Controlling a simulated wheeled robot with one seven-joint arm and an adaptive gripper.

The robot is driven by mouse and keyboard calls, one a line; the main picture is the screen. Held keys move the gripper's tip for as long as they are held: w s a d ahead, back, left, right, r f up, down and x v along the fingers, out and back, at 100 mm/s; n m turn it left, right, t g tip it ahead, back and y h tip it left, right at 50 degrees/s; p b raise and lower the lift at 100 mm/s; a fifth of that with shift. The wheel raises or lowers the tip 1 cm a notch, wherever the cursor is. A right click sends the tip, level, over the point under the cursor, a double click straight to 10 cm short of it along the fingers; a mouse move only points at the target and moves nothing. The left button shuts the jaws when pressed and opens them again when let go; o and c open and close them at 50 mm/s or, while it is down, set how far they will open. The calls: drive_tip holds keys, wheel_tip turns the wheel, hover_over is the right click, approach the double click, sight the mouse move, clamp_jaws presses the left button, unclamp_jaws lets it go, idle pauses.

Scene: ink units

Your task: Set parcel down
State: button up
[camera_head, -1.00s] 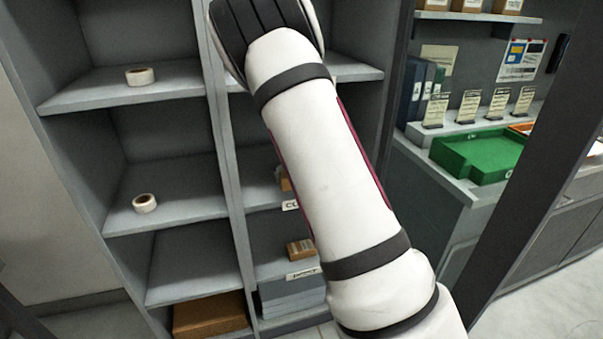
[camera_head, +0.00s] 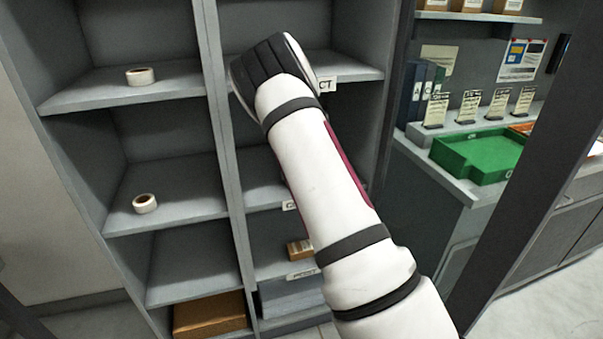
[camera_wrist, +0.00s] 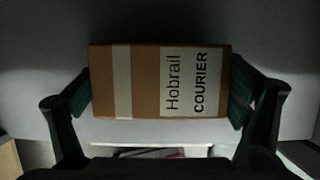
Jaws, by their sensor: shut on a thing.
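The parcel (camera_wrist: 145,82) is a brown cardboard box with a pale tape strip and a white label reading "Hobrail COURIER". In the wrist view it sits between the two fingers of my gripper (camera_wrist: 160,95), which is shut on it at both ends. A grey surface (camera_wrist: 155,20) lies behind the parcel; I cannot tell whether the two touch. In the head view my arm reaches to the right column of the grey shelf unit (camera_head: 232,160), and its forearm hides the gripper and parcel.
Tape rolls (camera_head: 141,77) and (camera_head: 145,203) lie on left shelves. A small box (camera_head: 299,250) and a larger brown box (camera_head: 210,314) sit lower down. A dark upright post (camera_head: 395,100) separates the shelves from a counter with a green tray (camera_head: 478,155).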

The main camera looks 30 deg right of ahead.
drive_tip(key=shift+f, duration=0.15)
drive_tip(key=o, duration=1.1)
drive_tip(key=shift+c, duration=0.2)
drive_tip(key=v, duration=1.2)
drive_tip(key=shift+p, duration=0.3)
drive_tip(key=shift+s, duration=0.1)
